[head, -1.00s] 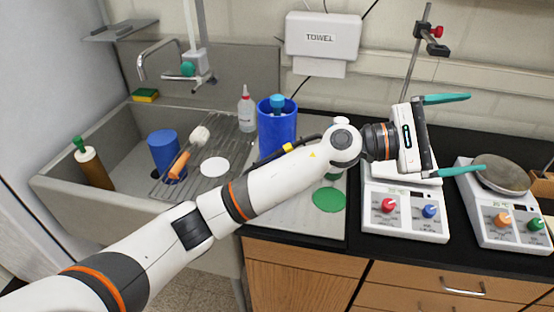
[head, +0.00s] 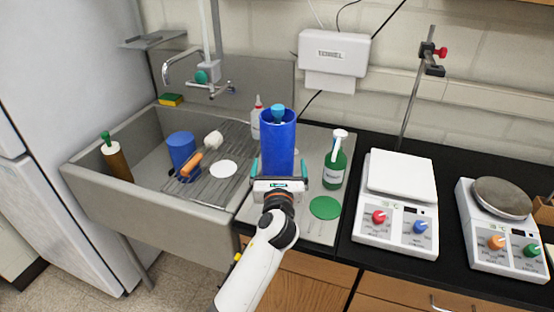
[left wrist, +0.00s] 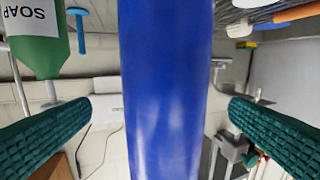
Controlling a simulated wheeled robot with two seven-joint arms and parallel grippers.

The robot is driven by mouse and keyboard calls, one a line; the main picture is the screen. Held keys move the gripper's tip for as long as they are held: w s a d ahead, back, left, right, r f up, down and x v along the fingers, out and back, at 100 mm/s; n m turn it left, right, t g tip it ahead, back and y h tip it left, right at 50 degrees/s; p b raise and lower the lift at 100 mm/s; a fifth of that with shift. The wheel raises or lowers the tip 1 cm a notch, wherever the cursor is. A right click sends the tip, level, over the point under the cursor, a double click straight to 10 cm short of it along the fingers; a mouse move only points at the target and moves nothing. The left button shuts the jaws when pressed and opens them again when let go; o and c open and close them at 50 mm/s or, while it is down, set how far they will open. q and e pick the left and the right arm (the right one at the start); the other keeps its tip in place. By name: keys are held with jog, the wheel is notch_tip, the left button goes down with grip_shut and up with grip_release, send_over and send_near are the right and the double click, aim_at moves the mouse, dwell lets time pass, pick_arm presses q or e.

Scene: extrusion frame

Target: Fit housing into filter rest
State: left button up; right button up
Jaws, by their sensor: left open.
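A tall dark blue cylinder (head: 278,140), which looks like the housing, stands upright on the grey mat beside the sink. A light blue knobbed piece (head: 278,112) shows at its open top. My left gripper (head: 279,172) is open at the cylinder's near side, low down, with a teal finger on each side. In the left wrist view the blue cylinder (left wrist: 165,60) fills the middle between the two fingers, with gaps showing on both sides. I cannot tell which thing is the filter rest. My right gripper is not in view.
A green soap bottle (head: 335,168) and a green disc (head: 325,208) are to the right of the cylinder. A shorter blue cylinder (head: 183,152), a brush and a white disc are in the sink (head: 130,205). A white bottle (head: 257,115) is behind.

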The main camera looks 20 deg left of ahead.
pick_arm(q)
jog(key=shift+x, duration=0.85)
jog(key=shift+a+r+p+x, duration=0.15)
jog(key=shift+p+x, duration=0.2)
jog(key=shift+x, duration=1)
jog(key=shift+a+r+p+x, duration=0.1)
jog(key=shift+p+x, duration=0.2)
jog(key=shift+x, duration=1.05)
jog(key=shift+s, duration=0.1)
jog(key=shift+c, duration=0.2)
jog(key=c, duration=1.2)
jog(key=shift+r, duration=0.15)
jog(key=shift+c, duration=1)
